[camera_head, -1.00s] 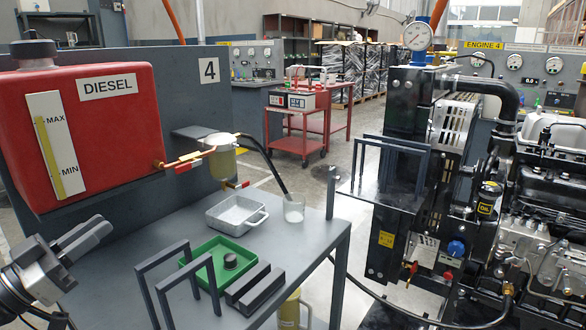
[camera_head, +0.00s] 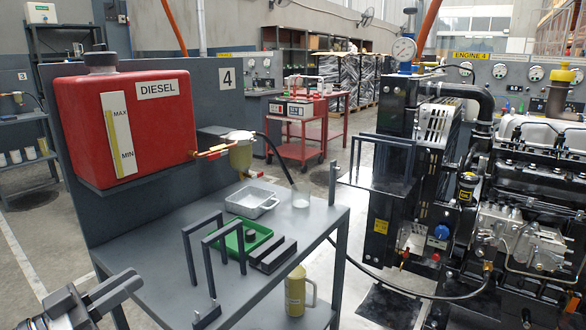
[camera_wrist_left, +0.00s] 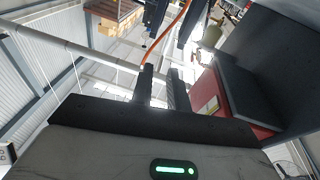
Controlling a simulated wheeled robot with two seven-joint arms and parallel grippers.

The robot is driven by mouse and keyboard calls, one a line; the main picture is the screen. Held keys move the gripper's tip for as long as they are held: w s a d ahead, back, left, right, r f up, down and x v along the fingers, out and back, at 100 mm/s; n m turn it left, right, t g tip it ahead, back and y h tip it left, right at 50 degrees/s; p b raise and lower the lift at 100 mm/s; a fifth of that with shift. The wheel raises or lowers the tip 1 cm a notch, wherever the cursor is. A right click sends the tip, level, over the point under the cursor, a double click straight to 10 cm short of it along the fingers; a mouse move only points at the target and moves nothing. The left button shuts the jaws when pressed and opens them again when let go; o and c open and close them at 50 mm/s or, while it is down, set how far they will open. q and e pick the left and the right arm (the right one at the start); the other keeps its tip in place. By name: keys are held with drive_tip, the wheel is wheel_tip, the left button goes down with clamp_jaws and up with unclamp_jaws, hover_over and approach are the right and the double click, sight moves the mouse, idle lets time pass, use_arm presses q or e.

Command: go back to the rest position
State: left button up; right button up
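My left gripper (camera_head: 118,289) is at the lower left of the head view, in front of the bench and clear of its things. In the left wrist view its two dark fingers (camera_wrist_left: 161,80) stand apart with a bright gap and nothing between them. My right gripper is in neither view. The task names no object to handle.
The black engine (camera_head: 535,190) stands at right. Floor is open at far left.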

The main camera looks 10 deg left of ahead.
use_arm(q)
drive_tip(key=s+d+f+m+g+h, duration=0.1)
drive_tip(key=s+d+f+g, duration=0.15)
drive_tip(key=d+f, duration=0.65)
drive_tip(key=s+d+f+g, duration=0.2)
drive_tip(key=s+d+f, duration=0.25)
drive_tip(key=d, duration=0.75)
wheel_tip(320, 180, down, 10)
drive_tip(key=s+n+g+y, duration=0.2)
drive_tip(key=n+y, duration=0.1)
drive_tip(key=y, duration=0.4)
drive_tip(key=shift+s+d, duration=0.25)
drive_tip(key=shift+d, duration=0.1)
